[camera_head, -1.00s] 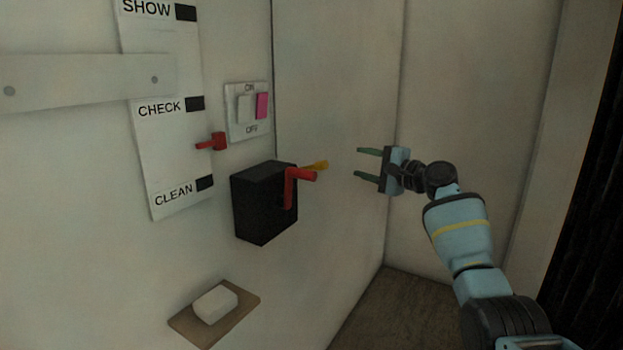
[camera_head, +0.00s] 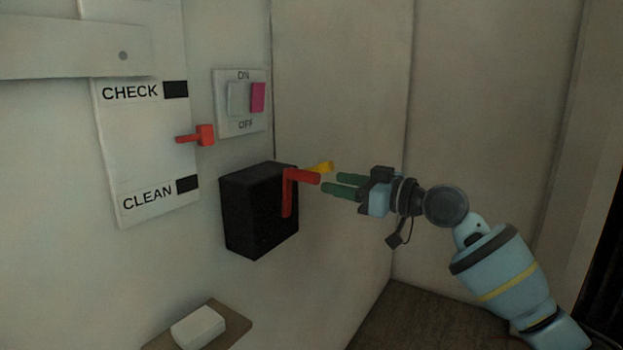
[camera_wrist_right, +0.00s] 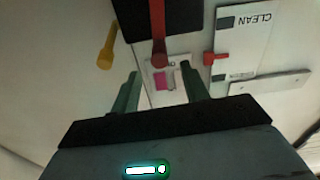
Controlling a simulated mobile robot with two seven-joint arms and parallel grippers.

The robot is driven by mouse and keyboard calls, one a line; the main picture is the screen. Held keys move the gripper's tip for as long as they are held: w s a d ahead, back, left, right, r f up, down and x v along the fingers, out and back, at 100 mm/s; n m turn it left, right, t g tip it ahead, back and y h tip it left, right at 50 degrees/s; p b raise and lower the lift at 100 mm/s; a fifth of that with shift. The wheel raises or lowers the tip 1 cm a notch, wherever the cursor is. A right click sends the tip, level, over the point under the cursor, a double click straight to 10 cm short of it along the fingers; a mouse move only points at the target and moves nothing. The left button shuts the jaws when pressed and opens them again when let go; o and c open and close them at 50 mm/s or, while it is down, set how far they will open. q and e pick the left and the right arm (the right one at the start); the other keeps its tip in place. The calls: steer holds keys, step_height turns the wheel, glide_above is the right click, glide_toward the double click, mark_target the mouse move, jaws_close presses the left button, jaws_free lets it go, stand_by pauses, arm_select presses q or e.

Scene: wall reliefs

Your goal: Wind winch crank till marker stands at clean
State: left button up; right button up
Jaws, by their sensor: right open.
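The winch is a black box (camera_head: 258,215) on the wall with a red crank (camera_head: 290,190) on its right side; the crank's handle points out to the right. A red marker (camera_head: 197,135) stands beside the white scale board (camera_head: 150,200), between the CHECK and CLEAN labels. My right gripper (camera_head: 338,184) is open and empty, its green fingers just right of the crank handle's end. In the right wrist view the red handle (camera_wrist_right: 159,55) lies ahead, between the lines of the open fingers, seemingly apart from them. My left gripper is not in view.
A yellow peg (camera_head: 324,167) sticks out just behind the crank handle. A switch plate (camera_head: 240,103) marked ON and OFF is above the box. A small shelf (camera_head: 236,325) with a white block (camera_head: 198,327) is below. A wall corner stands to the right.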

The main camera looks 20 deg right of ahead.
mark_target(318, 179)
steer(key=x, duration=0.7)
steer(key=shift+w+a+p, duration=0.1)
steer(key=shift+w+p, duration=0.1)
steer(key=shift+p, duration=0.2)
jaws_close()
